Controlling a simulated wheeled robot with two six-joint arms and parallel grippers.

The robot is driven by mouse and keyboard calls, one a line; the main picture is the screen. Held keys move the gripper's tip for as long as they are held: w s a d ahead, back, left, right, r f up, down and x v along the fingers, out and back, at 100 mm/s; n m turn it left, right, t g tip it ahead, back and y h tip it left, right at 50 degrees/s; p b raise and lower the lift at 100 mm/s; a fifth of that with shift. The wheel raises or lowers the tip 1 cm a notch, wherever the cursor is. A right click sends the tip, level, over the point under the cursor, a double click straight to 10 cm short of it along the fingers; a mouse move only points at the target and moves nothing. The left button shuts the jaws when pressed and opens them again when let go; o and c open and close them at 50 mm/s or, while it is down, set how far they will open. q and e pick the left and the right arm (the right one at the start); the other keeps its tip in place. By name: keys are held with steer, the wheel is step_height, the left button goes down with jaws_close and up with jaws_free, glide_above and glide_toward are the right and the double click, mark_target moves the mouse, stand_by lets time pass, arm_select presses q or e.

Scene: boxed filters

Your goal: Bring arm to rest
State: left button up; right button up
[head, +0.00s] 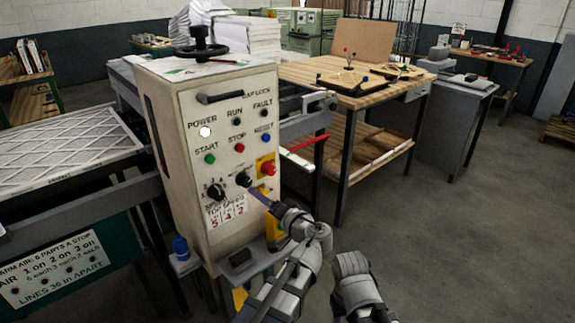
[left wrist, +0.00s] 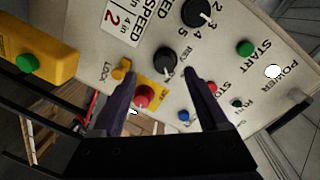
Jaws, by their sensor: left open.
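My left gripper (head: 254,191) is in front of the lower right part of a cream control panel (head: 222,160), close to a black selector knob (head: 244,179). In the left wrist view its two dark fingers (left wrist: 159,74) are spread apart with nothing held between them. The black knob (left wrist: 166,62) shows just beyond and between the fingertips, and a red button (left wrist: 145,96) on a yellow plate shows between the fingers. I cannot tell whether a finger touches the knob. Part of my right arm shows at the bottom of the head view; its gripper is not visible.
A lit white POWER lamp (head: 205,132) and several buttons are on the panel. A conveyor with a pleated filter (head: 62,150) is at left. A wooden workbench (head: 335,82) stands behind at right. The floor (head: 460,250) at right is clear.

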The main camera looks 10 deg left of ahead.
arm_select(q)
steer(key=s+d+f+g+h+p, duration=0.35)
steer(key=s+f+g+h, duration=0.2)
steer(key=s+f, duration=0.4)
steer(key=s+d+f+m+g+h+p, duration=0.1)
steer(key=s+d+g+h+p, duration=0.1)
steer(key=s+d, duration=0.3)
steer(key=s+d+f+m+g+h+p, duration=0.1)
steer(key=s+d+m+g+h, duration=0.1)
steer(key=s+d, duration=0.4)
steer(key=shift+s+f+g+h+p, duration=0.35)
steer(key=shift+g+h, duration=0.3)
steer(key=shift+h, duration=0.6)
steer(key=shift+r, duration=0.1)
